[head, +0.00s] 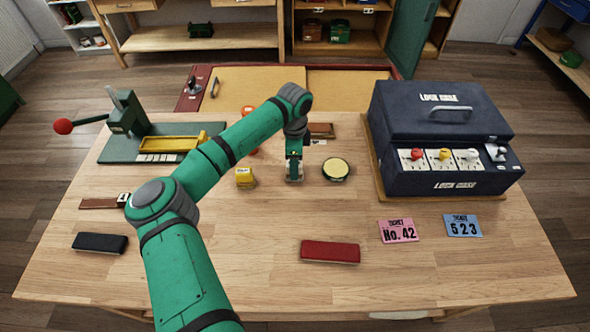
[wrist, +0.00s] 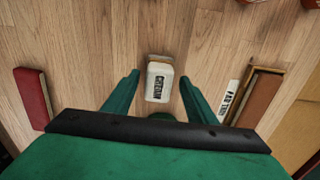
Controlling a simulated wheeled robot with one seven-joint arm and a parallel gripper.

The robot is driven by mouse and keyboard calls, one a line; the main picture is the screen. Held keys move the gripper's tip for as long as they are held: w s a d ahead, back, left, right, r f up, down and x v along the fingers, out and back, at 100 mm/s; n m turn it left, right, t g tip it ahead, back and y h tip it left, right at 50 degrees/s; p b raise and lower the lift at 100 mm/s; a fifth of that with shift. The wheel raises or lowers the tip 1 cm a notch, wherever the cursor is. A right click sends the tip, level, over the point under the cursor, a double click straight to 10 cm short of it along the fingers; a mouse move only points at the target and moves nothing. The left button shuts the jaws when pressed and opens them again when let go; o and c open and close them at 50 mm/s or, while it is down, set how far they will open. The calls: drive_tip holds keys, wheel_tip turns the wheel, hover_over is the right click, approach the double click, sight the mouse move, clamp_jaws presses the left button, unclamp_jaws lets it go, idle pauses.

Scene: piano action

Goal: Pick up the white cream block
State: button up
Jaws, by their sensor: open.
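The white cream block (wrist: 158,83), with dark lettering on its face, lies on the wooden table between the two green fingers of my gripper (wrist: 159,76) in the wrist view. The fingers are apart, with a gap of table showing on each side of the block. In the head view my gripper (head: 294,172) points down at the middle of the table, and it largely hides the block there. I cannot tell how far the fingertips are above the table.
A red block (head: 330,251) lies nearer the front. A dark blue case (head: 440,130) fills the right back.

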drive_tip(key=shift+s, duration=0.2)
drive_tip(key=c, duration=1.2)
drive_tip(key=shift+r, duration=0.15)
drive_tip(key=shift+w+r, duration=0.1)
drive_tip(key=shift+r, duration=0.5)
drive_tip(key=s+r, duration=0.4)
drive_tip(key=s+a+r, duration=0.1)
drive_tip(key=s+r, duration=0.2)
drive_tip(key=s, duration=0.2)
drive_tip(key=s+a+r, duration=0.1)
drive_tip(key=s+r, duration=0.3)
drive_tip(key=s, duration=0.1)
drive_tip(key=shift+a+r, duration=0.25)
drive_tip(key=shift+r, duration=0.05)
